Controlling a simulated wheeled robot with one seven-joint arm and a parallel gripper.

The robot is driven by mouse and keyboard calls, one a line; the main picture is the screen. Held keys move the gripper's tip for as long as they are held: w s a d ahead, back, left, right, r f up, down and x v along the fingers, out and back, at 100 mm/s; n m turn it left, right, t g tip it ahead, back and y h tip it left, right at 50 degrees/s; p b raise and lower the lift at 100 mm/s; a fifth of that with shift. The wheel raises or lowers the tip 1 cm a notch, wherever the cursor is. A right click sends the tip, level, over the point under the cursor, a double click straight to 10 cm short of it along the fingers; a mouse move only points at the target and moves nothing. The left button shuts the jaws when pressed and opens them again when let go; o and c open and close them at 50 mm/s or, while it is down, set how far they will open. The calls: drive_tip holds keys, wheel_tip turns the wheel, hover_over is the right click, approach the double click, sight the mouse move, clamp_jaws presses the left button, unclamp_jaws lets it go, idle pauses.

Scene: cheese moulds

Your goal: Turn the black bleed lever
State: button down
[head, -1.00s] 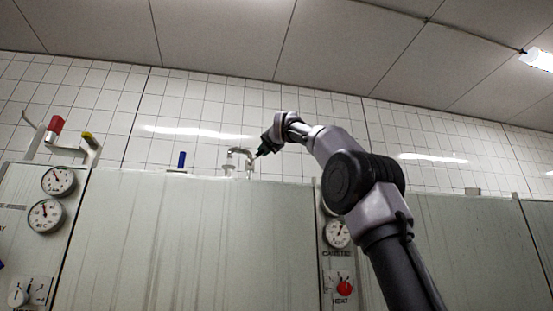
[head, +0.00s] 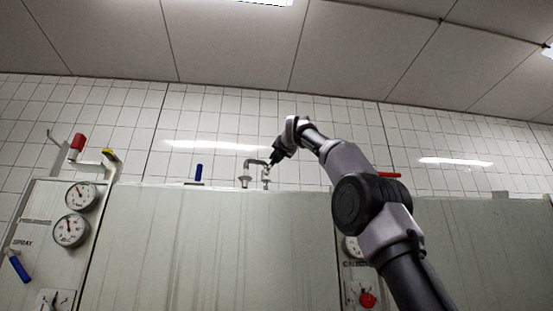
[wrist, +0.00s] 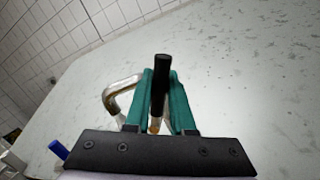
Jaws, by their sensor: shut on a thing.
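The black bleed lever (wrist: 161,70) shows in the wrist view as a dark rod between the two green fingers of my gripper (wrist: 160,95). My gripper is shut on it. The lever's top end stands out past the fingertips. A brass-coloured part shows below it, between the fingers. In the head view my gripper (head: 271,162) is at the top of the cabinet, just right of a bent metal pipe (head: 254,163). The lever itself is too small to make out there. The pipe also shows left of the fingers in the wrist view (wrist: 112,92).
A blue handle (head: 199,172) stands left of the pipe on the cabinet top. A red lever (head: 386,175) is to the right, behind my arm. Gauges (head: 72,230), a red-capped lever (head: 77,142) and a blue lever (head: 19,268) are at the left. The pale cabinet top around the pipe is mostly clear.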

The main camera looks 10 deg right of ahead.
drive_tip(key=c, duration=0.8)
unclamp_jaws()
drive_tip(key=shift+a, duration=0.1)
drive_tip(key=shift+o, duration=0.2)
drive_tip(key=s+d+f, duration=0.1)
drive_tip(key=s, duration=0.9)
drive_tip(key=shift+s+d, duration=0.3)
drive_tip(key=shift+d, duration=0.1)
